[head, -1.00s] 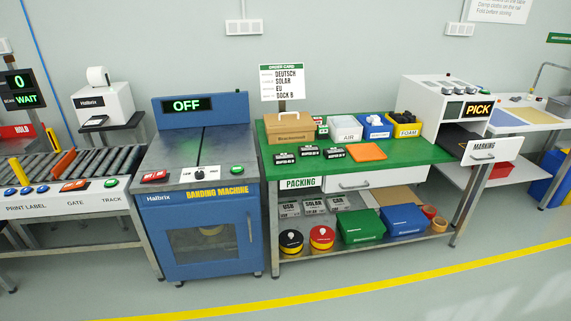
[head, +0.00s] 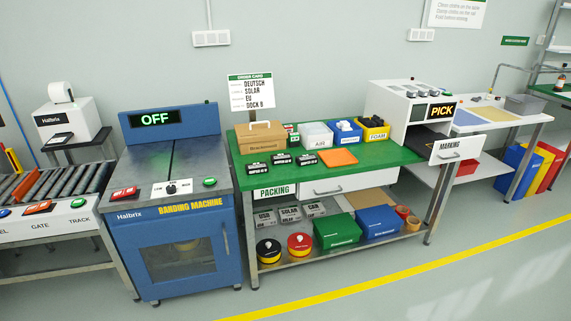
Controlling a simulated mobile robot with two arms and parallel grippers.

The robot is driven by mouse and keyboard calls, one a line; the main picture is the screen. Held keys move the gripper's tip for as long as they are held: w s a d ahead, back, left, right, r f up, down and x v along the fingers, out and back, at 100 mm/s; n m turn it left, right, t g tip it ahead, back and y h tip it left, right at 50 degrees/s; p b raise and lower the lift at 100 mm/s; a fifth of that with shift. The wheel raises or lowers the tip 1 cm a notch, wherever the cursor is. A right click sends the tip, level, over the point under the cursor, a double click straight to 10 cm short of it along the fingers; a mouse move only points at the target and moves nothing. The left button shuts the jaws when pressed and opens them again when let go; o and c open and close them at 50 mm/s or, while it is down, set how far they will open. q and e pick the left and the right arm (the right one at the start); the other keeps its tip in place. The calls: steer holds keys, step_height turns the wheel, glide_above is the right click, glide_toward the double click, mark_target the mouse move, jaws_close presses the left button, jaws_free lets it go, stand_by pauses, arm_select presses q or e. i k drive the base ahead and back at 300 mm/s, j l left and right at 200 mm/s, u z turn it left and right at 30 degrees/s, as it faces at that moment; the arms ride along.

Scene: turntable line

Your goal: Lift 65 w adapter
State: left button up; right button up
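Several small black adapters with white labels lie together on the green top of the packing table (head: 390,165). One adapter (head: 255,170) is at the left front, one (head: 280,159) is in the middle and one (head: 305,160) is at the right. Their labels are too small to tell which is the 65 W one. Neither of my grippers shows in the head view.
An orange pad (head: 338,158) lies right of the adapters. Behind are a cardboard box (head: 260,137) and bins labelled AIR (head: 316,138) and FOAM (head: 373,132). The blue banding machine (head: 180,240) stands left; the marking station (head: 395,105) stands right. The front floor is clear.

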mark_target(280, 159)
steer(key=i+l+z, duration=0.15)
steer(key=i+l, duration=0.2)
steer(key=l, duration=0.3)
steer(key=i+l+z, duration=0.2)
steer(key=i+l, duration=0.2)
steer(key=l, duration=0.25)
steer(key=i+l+z, duration=0.15)
steer(key=i+l, duration=0.3)
steer(key=l, duration=0.1)
